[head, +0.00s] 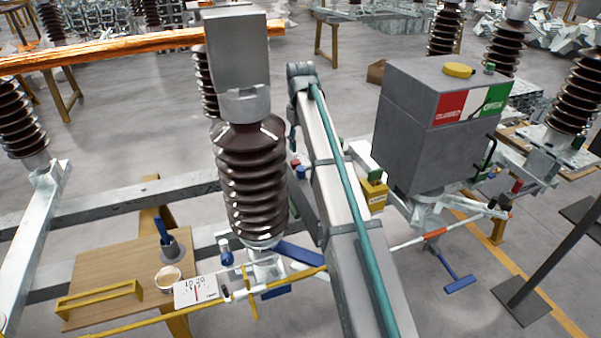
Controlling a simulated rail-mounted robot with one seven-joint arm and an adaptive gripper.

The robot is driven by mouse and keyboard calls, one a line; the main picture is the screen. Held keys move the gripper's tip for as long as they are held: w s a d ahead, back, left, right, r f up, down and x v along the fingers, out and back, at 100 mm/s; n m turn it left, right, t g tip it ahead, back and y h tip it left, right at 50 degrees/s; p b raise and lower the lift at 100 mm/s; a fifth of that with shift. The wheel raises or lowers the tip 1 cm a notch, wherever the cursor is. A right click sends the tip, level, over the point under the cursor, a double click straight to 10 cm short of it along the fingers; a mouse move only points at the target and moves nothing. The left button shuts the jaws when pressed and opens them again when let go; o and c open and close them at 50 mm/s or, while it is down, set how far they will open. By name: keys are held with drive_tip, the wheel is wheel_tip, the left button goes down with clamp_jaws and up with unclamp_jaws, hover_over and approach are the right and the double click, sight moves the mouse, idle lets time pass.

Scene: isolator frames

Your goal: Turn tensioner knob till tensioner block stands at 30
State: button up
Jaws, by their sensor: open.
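A white scale plate (198,291) lies at the lower left, near the right edge of the wooden board. It shows the figures 10 and 20 and a thin red line; a 30 is not legible. A small blue knob-like part (226,256) stands just above the plate's right end. Small dark and white fittings (232,293) sit on the yellow rod (285,280) beside the plate. I cannot tell for certain which part is the tensioner knob or block. My gripper does not show.
A brown ribbed insulator (252,185) rises just behind the fittings. A wooden board (112,268) carries a yellow handle-shaped frame (98,300), a grey cup (174,247) with a blue tool and a pale round container (168,279). A grey cabinet (425,130) stands to the right.

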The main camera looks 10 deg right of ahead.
sight(300, 169)
drive_tip(key=n, duration=1.4)
drive_tip(key=f+n, duration=0.1)
drive_tip(key=n, duration=0.6)
drive_tip(key=shift+s, duration=0.25)
wheel_tip(300, 169, down, 10)
drive_tip(key=shift+r+p, duration=0.1)
drive_tip(key=shift+p, duration=0.95)
drive_tip(key=shift+c, duration=0.2)
clamp_jaws()
